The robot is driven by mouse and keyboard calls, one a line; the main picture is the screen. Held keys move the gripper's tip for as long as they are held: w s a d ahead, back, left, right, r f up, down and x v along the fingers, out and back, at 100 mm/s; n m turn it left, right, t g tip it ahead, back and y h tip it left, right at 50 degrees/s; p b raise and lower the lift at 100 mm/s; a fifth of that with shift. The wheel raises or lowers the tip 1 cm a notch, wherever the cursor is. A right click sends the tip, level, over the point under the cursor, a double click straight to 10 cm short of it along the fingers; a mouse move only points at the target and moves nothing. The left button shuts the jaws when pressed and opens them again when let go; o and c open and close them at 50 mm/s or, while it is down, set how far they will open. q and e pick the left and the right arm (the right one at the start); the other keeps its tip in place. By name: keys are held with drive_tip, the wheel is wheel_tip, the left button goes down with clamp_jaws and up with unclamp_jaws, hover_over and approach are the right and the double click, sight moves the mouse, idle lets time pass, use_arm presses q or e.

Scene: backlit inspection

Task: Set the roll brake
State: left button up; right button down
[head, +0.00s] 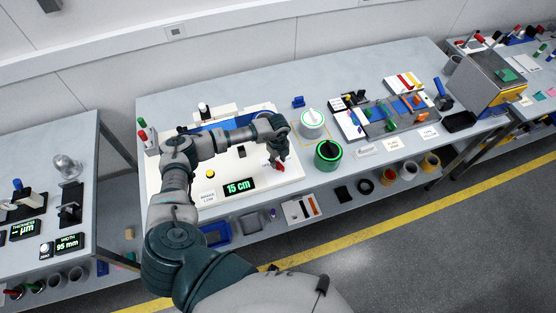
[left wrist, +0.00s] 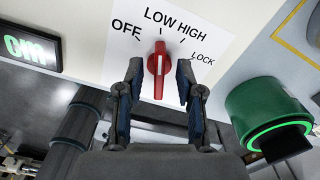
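The red brake knob (left wrist: 159,70) sits on a white label marked OFF, LOW, HIGH and LOCK. Its white line points up towards the LOW mark. My left gripper (left wrist: 160,72) is open, with one dark finger on each side of the knob and a visible gap to both sides. In the head view the red knob (head: 276,166) is partly hidden by the left gripper (head: 279,152), on the right part of the white panel (head: 225,170). The lit display (head: 239,187) reads 15 cm. My right gripper is not in view.
A green cylinder with a glowing ring (head: 327,155) stands just right of the panel; it also shows in the wrist view (left wrist: 268,110). A white round dial (head: 312,124) is behind it. A tray of coloured parts (head: 385,122) lies further right.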

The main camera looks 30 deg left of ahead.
use_arm(q)
drive_tip(key=shift+f, duration=0.45)
clamp_jaws()
